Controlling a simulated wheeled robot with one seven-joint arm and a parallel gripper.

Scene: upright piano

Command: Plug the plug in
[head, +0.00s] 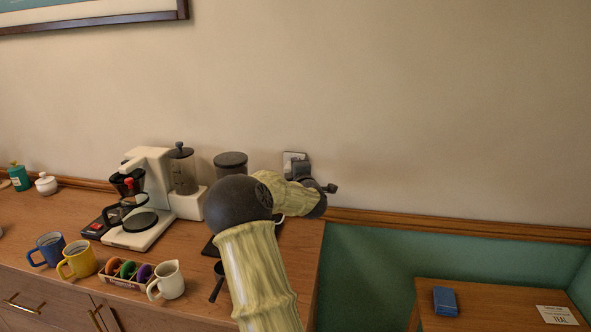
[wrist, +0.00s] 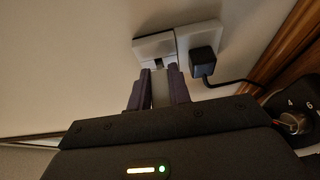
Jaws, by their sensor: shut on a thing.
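My gripper (wrist: 159,84) is at the wall outlet, its two dark fingers a small gap apart. A pale grey piece (wrist: 160,92) shows between them, which I take to be the plug; its prongs are hidden. A white block (wrist: 154,47) sits just beyond the fingertips; I cannot tell whether it is a socket or part of the plug. Beside it on the right is a white outlet plate (wrist: 203,36) holding a black plug (wrist: 204,61). In the head view my gripper (head: 300,166) is against the outlet (head: 289,157), covering most of it. Whether the held plug is seated cannot be seen.
A black cord (wrist: 235,82) runs right from the black plug. The wooden counter (head: 200,255) carries a coffee maker (head: 145,195), a dark-lidded canister (head: 231,162), mugs (head: 78,260) and a white pitcher (head: 169,280). The wall above and right of the outlet is clear.

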